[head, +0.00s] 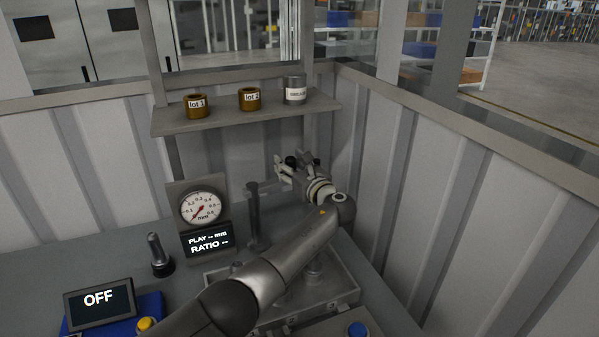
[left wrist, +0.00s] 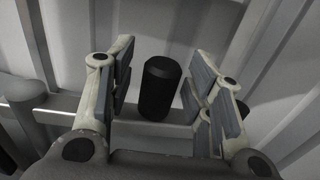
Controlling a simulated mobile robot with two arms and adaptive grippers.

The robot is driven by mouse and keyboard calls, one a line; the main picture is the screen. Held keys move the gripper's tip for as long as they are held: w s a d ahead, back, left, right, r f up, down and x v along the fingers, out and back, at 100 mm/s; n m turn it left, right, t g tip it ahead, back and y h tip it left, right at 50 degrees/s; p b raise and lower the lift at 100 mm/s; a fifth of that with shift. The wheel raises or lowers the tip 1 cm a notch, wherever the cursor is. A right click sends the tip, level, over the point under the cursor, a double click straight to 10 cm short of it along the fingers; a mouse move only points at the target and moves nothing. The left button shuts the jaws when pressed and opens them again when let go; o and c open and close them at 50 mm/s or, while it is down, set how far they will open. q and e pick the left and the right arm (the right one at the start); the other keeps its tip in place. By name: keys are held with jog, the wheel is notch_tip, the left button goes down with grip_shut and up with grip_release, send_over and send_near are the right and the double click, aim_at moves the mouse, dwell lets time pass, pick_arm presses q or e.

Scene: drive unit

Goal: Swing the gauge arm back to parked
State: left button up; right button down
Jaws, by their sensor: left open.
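The gauge arm (head: 268,187) is a grey bar reaching right from an upright post (head: 253,222) beside the dial. In the left wrist view a black cylindrical knob (left wrist: 160,88) stands up from the bar (left wrist: 65,108). My left gripper (head: 296,165) is open at the bar's right end. Its two fingers (left wrist: 161,90) stand on either side of the knob, with a visible gap on each side. My forearm hides part of the fixture below. My right gripper is not in view.
A dial gauge (head: 201,208) with a display (head: 208,242) stands left of the post. A shelf (head: 225,120) above holds two brown lot cups (head: 196,106) and a grease tin (head: 295,89). A metal housing (head: 345,285) lies below my arm. An OFF screen (head: 98,299) is front left.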

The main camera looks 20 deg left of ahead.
pick_arm(q)
jog(key=v, duration=1.1)
jog(key=shift+s+d, duration=0.15)
jog(key=shift+s, duration=0.1)
